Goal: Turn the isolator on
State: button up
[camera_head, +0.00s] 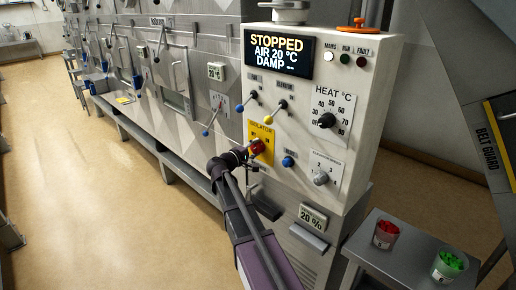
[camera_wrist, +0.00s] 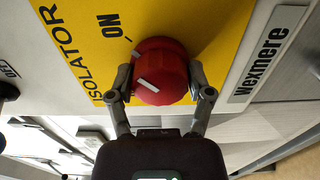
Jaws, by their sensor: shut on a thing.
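The isolator is a red rotary knob on a yellow plate (camera_head: 262,134) at the left of the control panel's front. In the wrist view the red knob (camera_wrist: 162,70) fills the middle, and the word ON is printed on the yellow plate (camera_wrist: 215,22) at its upper left. Two short white marks show on the knob; I cannot tell its exact setting. My gripper (camera_wrist: 160,85) has one finger on each side of the knob and is shut on it. In the head view my gripper (camera_head: 246,154) reaches the knob from the lower left and partly hides it.
The display (camera_head: 279,52) reads STOPPED, AIR 20 °C, DAMP. Toggle levers (camera_head: 276,112), a blue button (camera_head: 288,161) and a heat dial (camera_head: 326,120) sit close by. A side table (camera_head: 400,250) with red and green tubs stands at right.

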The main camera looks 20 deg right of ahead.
jog(key=shift+w+a, duration=0.1)
jog(key=shift+w, duration=0.05)
dwell(0.3)
jog(key=o, duration=1.1)
jog(key=shift+a, duration=0.1)
jog(key=shift+o, duration=0.2)
jog(key=shift+v, duration=0.9)
jog(key=v, duration=1)
